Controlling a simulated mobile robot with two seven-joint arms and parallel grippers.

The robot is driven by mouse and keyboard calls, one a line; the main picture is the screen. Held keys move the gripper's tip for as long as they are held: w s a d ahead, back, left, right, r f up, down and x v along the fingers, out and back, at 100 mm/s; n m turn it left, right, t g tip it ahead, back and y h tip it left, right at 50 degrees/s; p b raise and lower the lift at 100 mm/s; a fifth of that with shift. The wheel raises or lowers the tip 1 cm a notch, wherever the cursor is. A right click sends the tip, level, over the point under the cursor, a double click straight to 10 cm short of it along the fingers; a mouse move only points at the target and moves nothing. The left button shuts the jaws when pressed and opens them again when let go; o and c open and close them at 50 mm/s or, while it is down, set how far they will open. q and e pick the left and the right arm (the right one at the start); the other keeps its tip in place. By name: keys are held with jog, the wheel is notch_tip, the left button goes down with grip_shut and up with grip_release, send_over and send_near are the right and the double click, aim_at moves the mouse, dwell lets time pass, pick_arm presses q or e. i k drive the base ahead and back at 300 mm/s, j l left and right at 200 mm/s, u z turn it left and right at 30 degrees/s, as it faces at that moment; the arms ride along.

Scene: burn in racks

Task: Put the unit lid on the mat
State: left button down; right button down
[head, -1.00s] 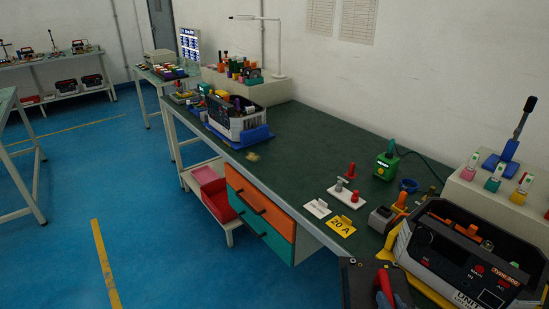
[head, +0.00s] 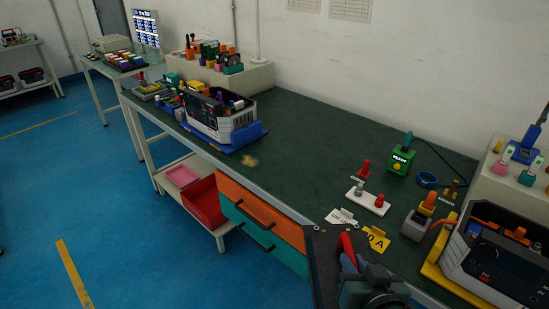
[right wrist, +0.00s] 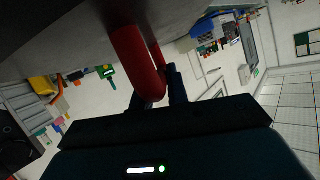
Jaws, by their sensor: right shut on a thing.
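My right gripper (head: 352,258) is shut on the red handle (head: 346,244) of the dark, flat unit lid (head: 324,268). The lid is held at the bench's front edge and hides part of it. In the right wrist view, the red handle (right wrist: 138,62) is between the fingers (right wrist: 158,92), and a dark grey surface fills the upper left. An open unit (head: 515,268) with a dark front panel stands on a yellow base at the right. I cannot make out a separate mat; the bench top (head: 300,135) is dark green. My left gripper is not in view.
A second open unit (head: 218,122) sits on a blue base at the far left of the bench. Near the lid are a white card (head: 340,216), a yellow card (head: 376,238) and a white block with pegs (head: 368,201). The bench middle is clear.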

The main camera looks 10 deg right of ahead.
aim_at(295, 169)
jog(key=i+j, duration=0.3)
jog(key=i, duration=0.2)
jog(key=i+j, duration=0.25)
jog(key=i, duration=0.65)
